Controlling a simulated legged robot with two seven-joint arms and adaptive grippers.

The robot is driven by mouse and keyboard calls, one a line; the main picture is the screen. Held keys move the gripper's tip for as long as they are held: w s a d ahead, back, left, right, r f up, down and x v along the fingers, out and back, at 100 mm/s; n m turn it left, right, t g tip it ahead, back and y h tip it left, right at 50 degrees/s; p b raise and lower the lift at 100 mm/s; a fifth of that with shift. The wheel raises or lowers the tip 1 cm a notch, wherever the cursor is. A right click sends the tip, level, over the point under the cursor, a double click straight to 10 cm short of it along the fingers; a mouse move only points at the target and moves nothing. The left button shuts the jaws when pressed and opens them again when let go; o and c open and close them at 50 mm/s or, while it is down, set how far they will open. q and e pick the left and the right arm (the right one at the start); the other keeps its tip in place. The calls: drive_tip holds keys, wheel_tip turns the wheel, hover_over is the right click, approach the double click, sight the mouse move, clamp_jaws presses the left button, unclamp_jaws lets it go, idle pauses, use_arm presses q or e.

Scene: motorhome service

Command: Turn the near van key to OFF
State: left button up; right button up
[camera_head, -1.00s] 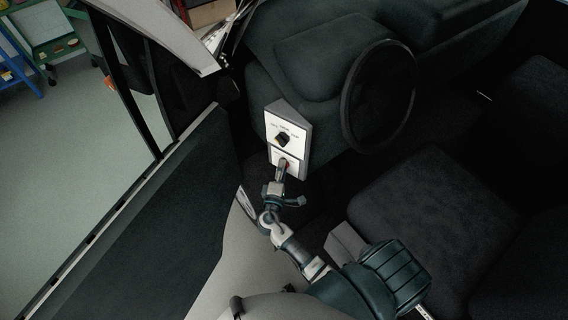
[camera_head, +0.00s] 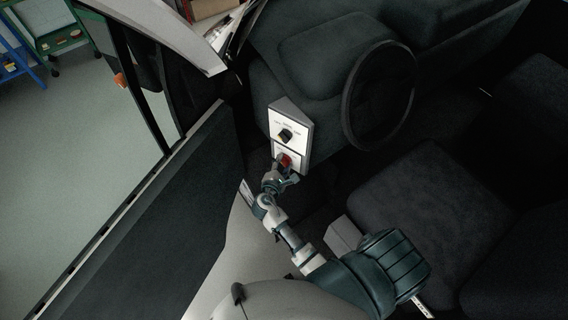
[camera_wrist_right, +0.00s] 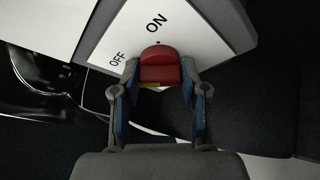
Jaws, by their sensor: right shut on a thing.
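The near van key is a red knob on the lower white panel (camera_head: 292,151) of a grey box beside the steering wheel. In the right wrist view the red key (camera_wrist_right: 159,66) sits between the two fingertips of my right gripper (camera_wrist_right: 159,85), which is shut on it. The panel (camera_wrist_right: 190,32) there reads OFF at the left and ON at the top, with a small dark mark just above the key. In the head view my right gripper (camera_head: 282,172) covers part of the key. My left gripper is not in view.
A black knob (camera_head: 285,135) with its own labels sits on the panel above the red key. The steering wheel (camera_head: 379,95) is close at the right, with a dark seat (camera_head: 430,205) below it. The open van door (camera_head: 165,215) stands at the left.

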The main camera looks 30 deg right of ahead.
drive_tip(key=shift+s+a+f, duration=0.1)
drive_tip(key=shift+a+f, duration=0.05)
drive_tip(key=shift+f, duration=0.2)
drive_tip(key=o, duration=1.1)
drive_tip(key=shift+o, duration=0.2)
drive_tip(key=shift+r, duration=0.1)
drive_tip(key=v, duration=1.2)
drive_tip(key=shift+r, duration=0.15)
